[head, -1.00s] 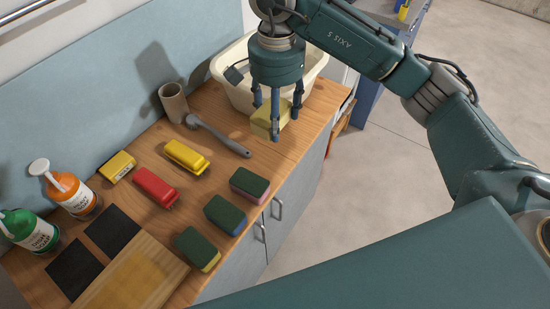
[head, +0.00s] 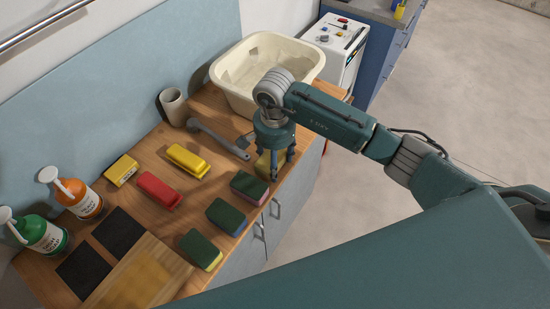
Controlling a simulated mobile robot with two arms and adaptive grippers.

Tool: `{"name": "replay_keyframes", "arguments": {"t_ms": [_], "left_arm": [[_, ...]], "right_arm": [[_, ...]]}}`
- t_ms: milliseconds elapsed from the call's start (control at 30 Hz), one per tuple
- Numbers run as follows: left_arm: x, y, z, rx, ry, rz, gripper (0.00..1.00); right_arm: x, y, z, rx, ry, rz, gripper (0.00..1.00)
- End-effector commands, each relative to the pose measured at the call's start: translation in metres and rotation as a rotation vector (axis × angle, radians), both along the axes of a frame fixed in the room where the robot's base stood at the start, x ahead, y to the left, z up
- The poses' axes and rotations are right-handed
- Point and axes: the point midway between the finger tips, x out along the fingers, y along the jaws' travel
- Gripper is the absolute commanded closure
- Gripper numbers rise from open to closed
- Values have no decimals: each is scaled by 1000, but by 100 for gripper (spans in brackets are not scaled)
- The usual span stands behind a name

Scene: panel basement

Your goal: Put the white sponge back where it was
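A pale yellowish sponge block (head: 263,163) is the closest match to the white sponge. My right gripper (head: 275,168) points down and is shut on it, with fingers around it. The sponge is at the worktop's front edge, just beyond the green-and-pink sponge (head: 249,187). I cannot tell whether it touches the worktop. The gripper hides part of it. A green-and-blue sponge (head: 227,216) and a green-and-yellow sponge (head: 201,250) continue the row towards me. My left gripper is not in view.
A cream basin (head: 258,100) stands at the back of the wooden worktop (head: 222,176). Orange (head: 84,202) and green (head: 43,236) bottles stand at left.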

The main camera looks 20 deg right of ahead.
Motion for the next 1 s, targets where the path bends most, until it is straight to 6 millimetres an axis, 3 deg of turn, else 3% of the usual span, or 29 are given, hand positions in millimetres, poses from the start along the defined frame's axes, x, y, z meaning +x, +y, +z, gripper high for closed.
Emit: {"name": "replay_keyframes", "arguments": {"t_ms": [333, 367, 467, 833, 1000], "left_arm": [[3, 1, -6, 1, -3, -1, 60], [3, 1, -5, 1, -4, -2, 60], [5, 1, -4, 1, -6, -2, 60], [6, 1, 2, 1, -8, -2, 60], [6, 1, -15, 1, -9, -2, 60]], "right_arm": [[0, 0, -4, 1, -1, 1, 62], [0, 0, -4, 1, -1, 1, 39], [0, 0, -3, 1, -1, 0, 22], [0, 0, 3, 1, 0, 0, 22], [2, 0, 23, 0, -8, 3, 22]]}}
